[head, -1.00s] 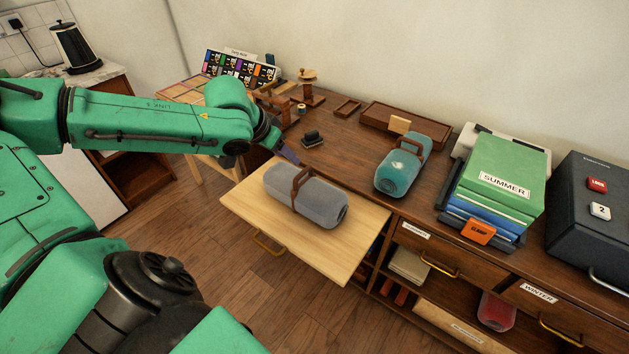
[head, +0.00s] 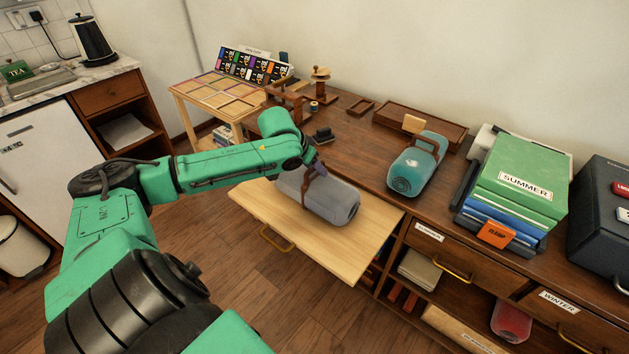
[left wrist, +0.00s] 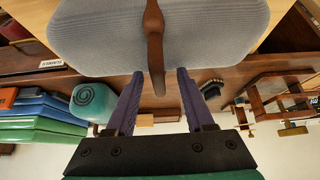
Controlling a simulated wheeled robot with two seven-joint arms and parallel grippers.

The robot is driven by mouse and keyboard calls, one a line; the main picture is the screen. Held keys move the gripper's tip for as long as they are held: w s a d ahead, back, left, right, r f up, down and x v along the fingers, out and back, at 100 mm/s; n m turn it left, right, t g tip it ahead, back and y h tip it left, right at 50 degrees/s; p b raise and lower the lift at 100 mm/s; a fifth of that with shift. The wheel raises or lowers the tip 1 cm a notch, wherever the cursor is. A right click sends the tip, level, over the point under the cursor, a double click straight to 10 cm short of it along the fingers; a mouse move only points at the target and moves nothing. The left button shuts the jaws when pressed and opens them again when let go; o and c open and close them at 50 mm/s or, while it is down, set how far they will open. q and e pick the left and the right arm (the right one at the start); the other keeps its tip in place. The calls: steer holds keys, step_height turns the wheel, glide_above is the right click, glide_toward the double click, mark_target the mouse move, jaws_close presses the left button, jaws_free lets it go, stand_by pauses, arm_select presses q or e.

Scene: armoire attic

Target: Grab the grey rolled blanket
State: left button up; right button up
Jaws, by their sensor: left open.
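The grey rolled blanket (head: 335,200) lies on the pulled-out light wood board (head: 300,243), with a brown strap handle around its middle. In the left wrist view the grey blanket (left wrist: 100,35) fills the top, with its brown strap (left wrist: 154,50) near the centre. My left gripper (head: 317,170) is at the strap on the blanket's upper side and partly covers it. In the wrist view the left gripper (left wrist: 158,76) is open, its purple fingers on either side of the strap's end. I cannot tell whether they touch it. My right gripper is out of view.
Wooden stands (head: 290,100) and a small black object (head: 323,134) sit behind my gripper.

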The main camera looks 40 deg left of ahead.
arm_select(q)
steer(key=shift+w+f, duration=0.1)
steer(key=shift+w, duration=0.05)
jaws_close()
stand_by(1.3)
